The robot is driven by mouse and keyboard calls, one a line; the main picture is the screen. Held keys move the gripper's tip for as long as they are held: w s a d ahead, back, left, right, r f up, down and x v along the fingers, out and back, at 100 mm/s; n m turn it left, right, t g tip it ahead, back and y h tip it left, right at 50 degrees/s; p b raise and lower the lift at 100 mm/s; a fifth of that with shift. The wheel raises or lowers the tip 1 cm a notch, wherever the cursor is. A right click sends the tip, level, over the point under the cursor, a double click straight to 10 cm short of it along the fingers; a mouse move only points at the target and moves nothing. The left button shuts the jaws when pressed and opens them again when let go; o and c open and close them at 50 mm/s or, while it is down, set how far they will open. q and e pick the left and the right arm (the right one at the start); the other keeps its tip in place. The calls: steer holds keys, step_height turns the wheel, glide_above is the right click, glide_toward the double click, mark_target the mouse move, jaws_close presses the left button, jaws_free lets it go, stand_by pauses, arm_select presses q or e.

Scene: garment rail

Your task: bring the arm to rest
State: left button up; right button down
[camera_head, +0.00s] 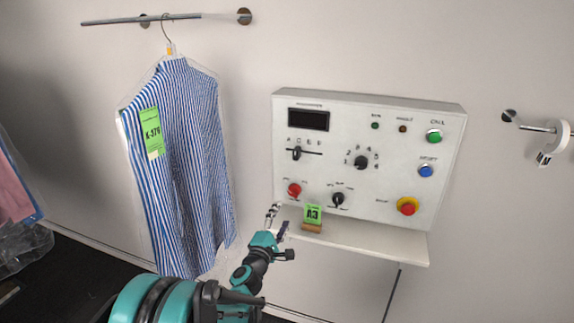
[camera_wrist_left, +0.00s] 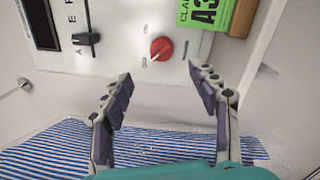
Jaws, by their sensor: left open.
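My left gripper (camera_head: 278,222) is in front of the lower left part of the control panel, near the small shelf's left end. In the left wrist view my left gripper (camera_wrist_left: 160,95) has its two fingers spread apart with nothing between them. The red knob (camera_wrist_left: 162,49) of the panel shows beyond the fingertips, apart from them. My left arm (camera_head: 250,268) reaches up from the bottom of the head view. My right gripper is not in view.
A striped shirt (camera_head: 180,160) in clear plastic hangs from a wall rail (camera_head: 190,17). The control panel (camera_head: 335,185) has knobs and buttons. A green A3 tag (camera_head: 313,214) stands on the shelf (camera_head: 385,245). A wall hook (camera_head: 540,127) is at right.

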arm_select(q)
steer(key=s+r+m+g+h, duration=0.1)
steer(key=s+r+m+g, duration=0.2)
steer(key=s+m, duration=0.4)
steer(key=s+r+m+g+h, duration=0.1)
steer(key=s+r+m+g, duration=0.3)
steer(key=s, duration=0.6)
steer(key=s+a+f+m+g+y, duration=0.2)
steer(key=s+a+f, duration=0.4)
steer(key=s, duration=0.5)
steer(key=s+a+f+m+g+y, duration=0.1)
steer(key=s+a+f+m+y, duration=0.3)
steer(key=s, duration=0.7)
steer(key=a+f+y, duration=0.2)
steer(key=a, duration=0.2)
steer(key=shift+s+f+m+g, duration=0.15)
steer(key=shift+s+m+g, duration=0.15)
steer(key=shift+g, duration=0.1)
steer(key=shift+w, duration=0.1)
